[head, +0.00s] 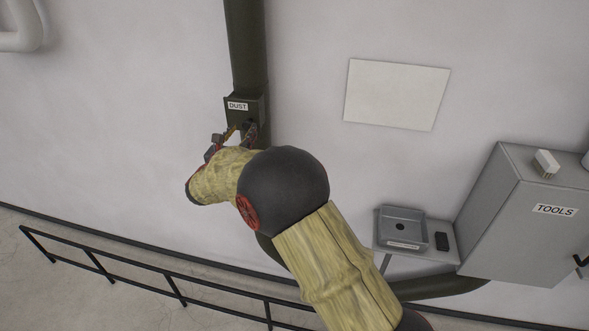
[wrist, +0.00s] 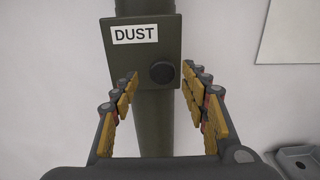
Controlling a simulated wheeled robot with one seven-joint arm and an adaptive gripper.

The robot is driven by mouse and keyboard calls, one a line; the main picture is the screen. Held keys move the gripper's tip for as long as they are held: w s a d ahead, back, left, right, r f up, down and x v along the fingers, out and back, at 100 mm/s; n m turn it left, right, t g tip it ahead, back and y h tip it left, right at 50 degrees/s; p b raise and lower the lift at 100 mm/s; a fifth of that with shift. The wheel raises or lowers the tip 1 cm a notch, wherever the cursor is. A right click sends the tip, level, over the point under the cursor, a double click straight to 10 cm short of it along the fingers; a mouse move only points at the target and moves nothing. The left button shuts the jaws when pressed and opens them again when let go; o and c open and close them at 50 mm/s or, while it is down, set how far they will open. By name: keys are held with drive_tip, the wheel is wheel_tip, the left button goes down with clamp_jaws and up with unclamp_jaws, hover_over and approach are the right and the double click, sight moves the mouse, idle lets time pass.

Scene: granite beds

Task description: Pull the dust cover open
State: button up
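The dust cover (wrist: 117,58) is a dark olive plate marked "DUST" on a vertical duct pipe. It also shows in the head view (head: 232,98), flat against the pipe. A round black knob (wrist: 161,72) sits at its lower right. My gripper (wrist: 160,80) is open, with its yellow-padded fingers on the left and right of the knob in the wrist view. I cannot tell how far the fingertips are from the plate, and I see no contact with the knob. In the head view my gripper (head: 236,138) is at the plate's lower part and partly hides it.
The duct pipe (head: 246,45) runs up the pale wall. A blank white panel (head: 397,95) hangs to the right. A grey tray (head: 402,228) and a "TOOLS" cabinet (head: 530,230) stand at lower right. A black railing (head: 135,276) crosses the lower left.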

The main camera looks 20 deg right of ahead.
drive_tip(key=s+d+f+m+g+b, duration=0.1)
drive_tip(key=s+d+m+g+b, duration=0.2)
drive_tip(key=s, duration=0.6)
drive_tip(key=s+d+f+m+g+b, duration=0.2)
drive_tip(key=s+d+m+g+b, duration=0.1)
drive_tip(key=s+d+m, duration=0.4)
drive_tip(key=s+d+b, duration=0.1)
drive_tip(key=s, duration=0.1)
drive_tip(key=shift+s+f+m+g+h, duration=0.15)
drive_tip(key=shift+s+m+g+h, duration=0.15)
drive_tip(key=shift+s+g, duration=0.1)
